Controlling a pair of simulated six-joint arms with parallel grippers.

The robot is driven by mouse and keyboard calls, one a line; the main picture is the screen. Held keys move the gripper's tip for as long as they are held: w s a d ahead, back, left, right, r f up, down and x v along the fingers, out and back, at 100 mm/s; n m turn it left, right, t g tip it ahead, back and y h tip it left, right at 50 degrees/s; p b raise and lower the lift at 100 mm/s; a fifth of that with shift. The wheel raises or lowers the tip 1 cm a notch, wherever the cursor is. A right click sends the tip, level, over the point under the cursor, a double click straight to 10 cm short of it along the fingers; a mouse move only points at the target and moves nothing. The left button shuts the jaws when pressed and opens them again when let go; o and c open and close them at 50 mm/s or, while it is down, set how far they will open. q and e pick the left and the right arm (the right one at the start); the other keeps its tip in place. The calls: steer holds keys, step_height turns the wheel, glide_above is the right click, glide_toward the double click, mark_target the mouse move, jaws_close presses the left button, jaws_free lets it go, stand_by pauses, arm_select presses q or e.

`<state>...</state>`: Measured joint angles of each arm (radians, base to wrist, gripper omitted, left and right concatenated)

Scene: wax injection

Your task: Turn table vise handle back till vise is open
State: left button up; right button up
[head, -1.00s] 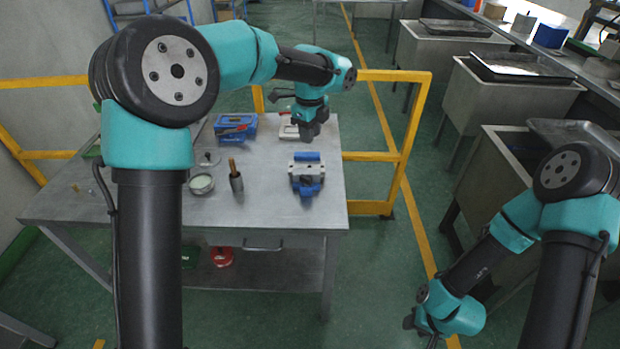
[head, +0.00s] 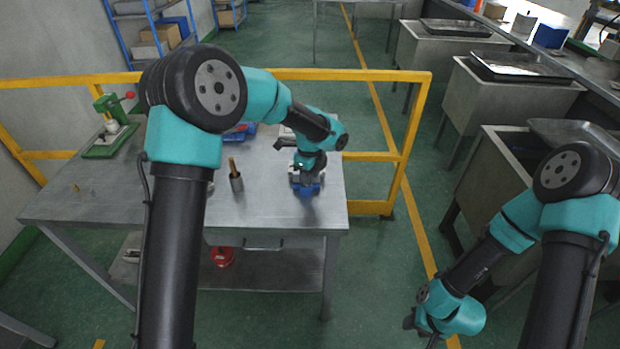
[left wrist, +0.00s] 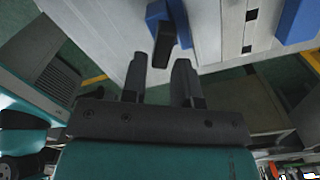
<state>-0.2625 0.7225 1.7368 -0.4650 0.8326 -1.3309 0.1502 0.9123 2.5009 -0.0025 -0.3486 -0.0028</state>
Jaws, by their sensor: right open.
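The table vise (head: 306,189), pale grey with blue ends, stands near the right edge of the grey table, partly hidden by my left gripper. My left gripper (head: 312,178) is over it. The left wrist view shows the fingers (left wrist: 159,76) apart, with nothing between them. The black vise handle (left wrist: 164,44) stands out from a blue part of the vise (left wrist: 180,18), just beyond the gap between the fingertips. Whether the fingers touch it, I cannot tell. My right gripper (head: 410,322) is open and empty, low at the right, far from the vise.
On the table (head: 250,210), a cup with a brown-handled tool (head: 236,180) stands left of the vise. A green press (head: 110,130) is at the far left. A yellow railing (head: 385,155) runs behind and right of the table.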

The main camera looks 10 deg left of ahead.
arm_select(q)
steer(key=shift+f, duration=0.75)
steer(key=shift+c, duration=0.3)
jaws_close()
steer(key=shift+n, duration=0.3)
steer(key=shift+w+n, duration=0.2)
steer(key=shift+n, duration=1.25)
steer(key=shift+w+n, duration=0.2)
steer(key=shift+n, duration=1.25)
